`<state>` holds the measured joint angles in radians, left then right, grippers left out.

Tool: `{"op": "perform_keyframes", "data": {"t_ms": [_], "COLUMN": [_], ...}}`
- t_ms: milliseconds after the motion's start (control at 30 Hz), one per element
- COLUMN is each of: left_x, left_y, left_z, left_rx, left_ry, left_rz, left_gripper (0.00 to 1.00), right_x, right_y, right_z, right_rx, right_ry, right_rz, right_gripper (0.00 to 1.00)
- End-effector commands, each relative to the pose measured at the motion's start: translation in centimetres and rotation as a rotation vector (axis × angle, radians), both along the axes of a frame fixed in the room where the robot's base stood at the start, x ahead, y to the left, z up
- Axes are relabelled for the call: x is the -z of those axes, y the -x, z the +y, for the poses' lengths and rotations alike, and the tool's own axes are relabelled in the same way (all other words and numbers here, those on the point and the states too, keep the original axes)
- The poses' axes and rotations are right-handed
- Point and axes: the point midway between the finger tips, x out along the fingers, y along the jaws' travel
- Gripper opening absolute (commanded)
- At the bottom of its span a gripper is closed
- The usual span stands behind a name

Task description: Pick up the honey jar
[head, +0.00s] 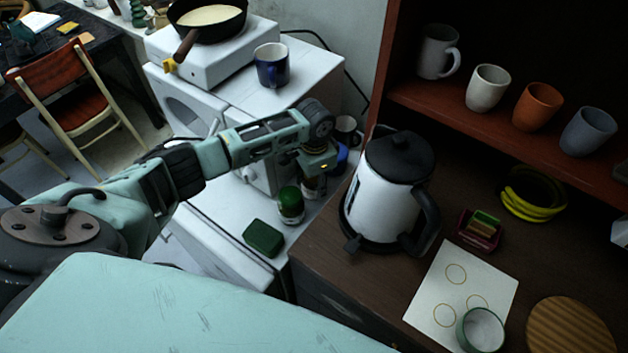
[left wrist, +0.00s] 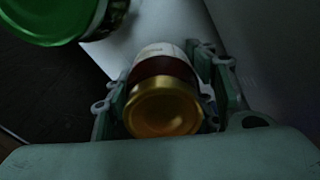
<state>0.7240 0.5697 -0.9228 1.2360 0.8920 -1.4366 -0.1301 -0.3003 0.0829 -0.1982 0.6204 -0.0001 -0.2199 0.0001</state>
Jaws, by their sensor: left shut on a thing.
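The honey jar (left wrist: 163,108) has a gold lid, a dark red-brown band and a pale part in the left wrist view. My left gripper (left wrist: 160,95) is shut on it, with a finger on each side. In the head view the jar (head: 313,186) shows partly below my left gripper (head: 318,165), over the white counter. The gripper hides its upper part. I cannot tell whether its base touches the counter. My right gripper is not in view.
A green-lidded jar (head: 290,204) stands close to the honey jar, also in the left wrist view (left wrist: 50,18). A green box (head: 263,238) lies nearer. A white kettle (head: 381,200) stands to the right on the brown counter (head: 335,268).

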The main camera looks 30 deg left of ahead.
Motion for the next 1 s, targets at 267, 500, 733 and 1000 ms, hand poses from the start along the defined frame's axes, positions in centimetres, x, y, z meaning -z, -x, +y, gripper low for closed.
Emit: {"op": "perform_keyframes", "data": {"t_ms": [267,500,733,1000], "left_x": [-0.1,-1.6,-6.0,-10.0], "left_y": [-0.1,-0.2,-0.2,-0.1], "left_z": [-0.1,-0.1,-0.1,-0.1], "left_rx": [0.0,0.0,0.001,-0.001], "left_ry": [0.003,0.004,0.002,0.003], "left_rz": [-0.002,-0.006,-0.007,-0.004], "left_gripper": [0.04,0.04,0.04,0.04], "right_x": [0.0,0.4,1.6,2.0], "right_y": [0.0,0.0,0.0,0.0], "right_z": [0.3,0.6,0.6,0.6], "right_rx": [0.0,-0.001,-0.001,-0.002], "right_ry": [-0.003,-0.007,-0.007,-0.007], "right_rz": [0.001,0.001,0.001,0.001], "right_gripper": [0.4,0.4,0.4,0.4]}}
